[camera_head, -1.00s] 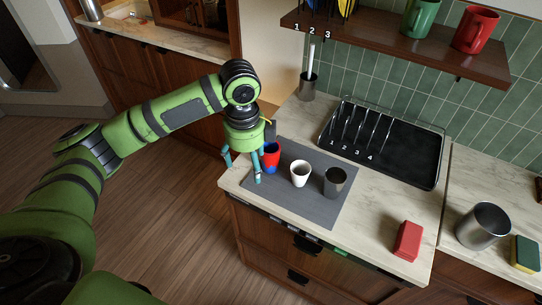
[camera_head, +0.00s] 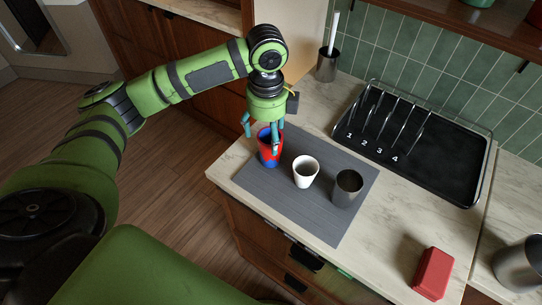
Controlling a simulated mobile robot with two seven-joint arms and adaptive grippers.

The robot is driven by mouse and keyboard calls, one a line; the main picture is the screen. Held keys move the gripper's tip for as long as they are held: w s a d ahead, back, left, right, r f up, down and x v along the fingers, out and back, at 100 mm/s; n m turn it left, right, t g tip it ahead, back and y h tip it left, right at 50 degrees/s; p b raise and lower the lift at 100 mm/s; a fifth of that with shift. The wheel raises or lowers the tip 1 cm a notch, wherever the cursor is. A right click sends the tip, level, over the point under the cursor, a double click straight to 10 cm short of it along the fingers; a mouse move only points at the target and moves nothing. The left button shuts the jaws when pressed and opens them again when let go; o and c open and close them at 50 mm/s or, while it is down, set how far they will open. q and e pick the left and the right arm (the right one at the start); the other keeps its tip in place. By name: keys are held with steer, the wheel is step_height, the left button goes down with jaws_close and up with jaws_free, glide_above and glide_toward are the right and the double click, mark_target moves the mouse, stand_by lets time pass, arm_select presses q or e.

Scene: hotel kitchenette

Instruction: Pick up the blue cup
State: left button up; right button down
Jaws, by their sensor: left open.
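A red and blue cup (camera_head: 266,159) stands upright at the left end of a grey mat (camera_head: 318,223) on the counter. It is the only cup with blue on it. A white cup (camera_head: 305,173) and a dark metal cup (camera_head: 347,189) stand to its right on the mat. My left gripper (camera_head: 261,139) is open and points down over the red and blue cup. One finger is to the left of the cup and another overlaps its right side. I cannot tell whether they touch. My right gripper is out of view.
A black dish rack (camera_head: 452,168) with numbered slots is at the back right. A utensil holder (camera_head: 327,66) stands behind my gripper. A red block (camera_head: 432,274) and a metal container (camera_head: 519,264) are at the front right. Bare counter lies between mat and rack.

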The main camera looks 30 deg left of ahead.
mark_target(270, 152)
arm_select(q)
steer(key=shift+f, duration=0.4)
steer(key=shift+w+f, duration=0.15)
steer(key=shift+f, duration=0.15)
steer(key=f+p, duration=0.2)
steer(key=f, duration=0.3)
steer(key=shift+d+f+p, duration=0.15)
steer(key=shift+d+p, duration=0.05)
steer(key=shift+p, duration=0.2)
steer(key=shift+w+f, duration=0.15)
steer(key=shift+f, duration=0.35)
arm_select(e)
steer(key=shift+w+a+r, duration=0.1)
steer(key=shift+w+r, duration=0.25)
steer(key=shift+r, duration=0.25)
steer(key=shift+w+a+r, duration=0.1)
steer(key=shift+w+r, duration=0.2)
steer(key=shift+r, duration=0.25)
arm_select(q)
steer(key=c, duration=1.2)
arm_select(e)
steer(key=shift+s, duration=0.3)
